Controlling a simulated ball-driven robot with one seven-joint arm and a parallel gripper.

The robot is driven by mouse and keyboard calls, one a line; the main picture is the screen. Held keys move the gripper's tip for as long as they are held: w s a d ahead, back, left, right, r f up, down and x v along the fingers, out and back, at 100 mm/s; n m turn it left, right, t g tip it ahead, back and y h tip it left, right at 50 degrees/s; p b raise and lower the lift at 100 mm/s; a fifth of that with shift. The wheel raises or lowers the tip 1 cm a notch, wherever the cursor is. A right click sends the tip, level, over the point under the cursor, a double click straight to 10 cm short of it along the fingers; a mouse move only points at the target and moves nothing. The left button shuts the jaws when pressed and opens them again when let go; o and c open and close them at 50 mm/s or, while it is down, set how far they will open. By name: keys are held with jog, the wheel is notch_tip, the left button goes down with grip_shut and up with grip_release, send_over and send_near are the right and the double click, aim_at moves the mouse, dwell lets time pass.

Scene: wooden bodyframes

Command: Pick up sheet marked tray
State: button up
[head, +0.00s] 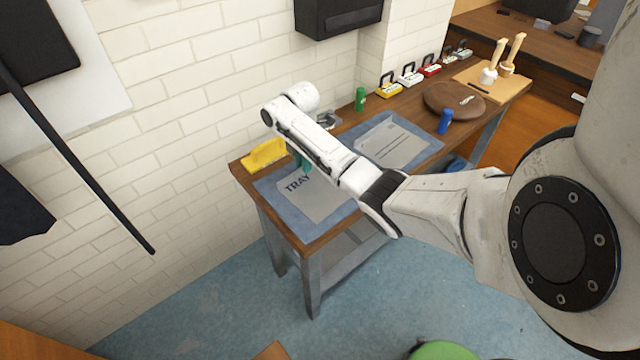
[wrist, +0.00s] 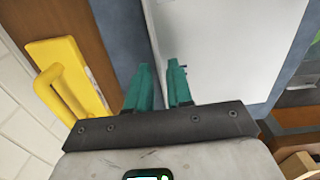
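The pale sheet marked TRAY (head: 318,201) lies flat on a blue mat (head: 338,221) at the near left end of the workbench. My arm hides part of it. My gripper (head: 302,163), with teal fingers, points down at the sheet's far edge, beside the printed word. In the wrist view the sheet (wrist: 225,45) fills the upper middle. The fingers are over the sheet's left edge. Whether the tips touch it, I cannot tell.
A yellow handled tool (head: 264,155) stands close by at the wall; it also shows in the wrist view (wrist: 68,82). A second sheet (head: 391,145), green (head: 360,99) and blue (head: 445,122) cylinders and a brown round item (head: 454,101) are farther right. The white brick wall (head: 190,120) is behind.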

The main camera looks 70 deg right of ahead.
grip_shut()
jog(key=shift+r, duration=0.1)
dwell(0.4)
